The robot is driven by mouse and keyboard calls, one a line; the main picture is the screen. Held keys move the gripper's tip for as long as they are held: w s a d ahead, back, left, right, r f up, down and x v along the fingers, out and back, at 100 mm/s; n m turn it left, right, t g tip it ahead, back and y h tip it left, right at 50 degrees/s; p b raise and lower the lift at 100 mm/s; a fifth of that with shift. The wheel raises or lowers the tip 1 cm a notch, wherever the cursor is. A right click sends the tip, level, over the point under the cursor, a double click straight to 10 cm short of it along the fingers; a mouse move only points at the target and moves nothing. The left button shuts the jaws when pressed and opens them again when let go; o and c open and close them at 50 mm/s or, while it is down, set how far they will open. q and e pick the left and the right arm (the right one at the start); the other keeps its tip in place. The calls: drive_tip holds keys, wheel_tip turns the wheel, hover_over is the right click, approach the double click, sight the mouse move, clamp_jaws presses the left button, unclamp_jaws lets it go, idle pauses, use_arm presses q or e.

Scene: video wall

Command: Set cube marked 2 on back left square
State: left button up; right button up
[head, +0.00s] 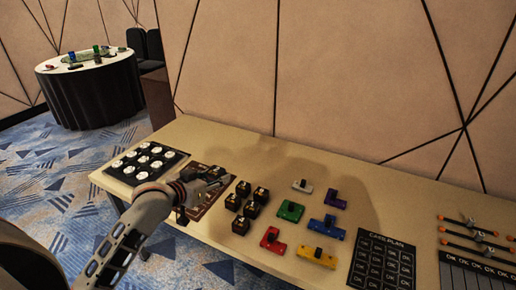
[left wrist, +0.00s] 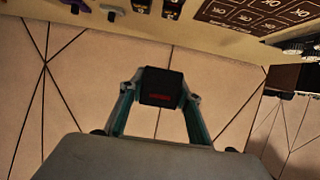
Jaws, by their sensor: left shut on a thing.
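My left gripper (head: 217,179) is above the brown board of squares (head: 208,201) on the table, and its arm hides much of the board. In the left wrist view the gripper is shut on a dark cube (left wrist: 160,87) with a red marking on its face, too small to read. The cube is held between both fingers, against a background of wall. The brown board also shows upside down in the left wrist view (left wrist: 238,17). Several other black cubes (head: 252,209) with pale tops stand just right of the board; their numbers are unreadable. My right gripper is not in view.
A black panel with white discs (head: 146,162) lies left of the board. Coloured blocks, including a green one (head: 291,211) and a yellow one (head: 316,256), lie right of the cubes. A dark "plan" panel (head: 382,263) and orange-ended rods (head: 476,237) are farther right. The wall borders the table's back.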

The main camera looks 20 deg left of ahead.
use_arm(q)
drive_tip(key=s+d+r, duration=0.1)
drive_tip(key=d+r, duration=0.3)
drive_tip(key=r, duration=0.3)
drive_tip(key=s+d+r+n+y, duration=0.1)
drive_tip(key=d+r, duration=0.3)
drive_tip(key=r, duration=0.3)
drive_tip(key=s+d+r, duration=0.2)
drive_tip(key=d+r, duration=0.2)
drive_tip(key=r, duration=0.3)
drive_tip(key=shift+d+r+y, duration=0.3)
drive_tip(key=shift+d+r, duration=0.1)
drive_tip(key=shift+w, duration=0.1)
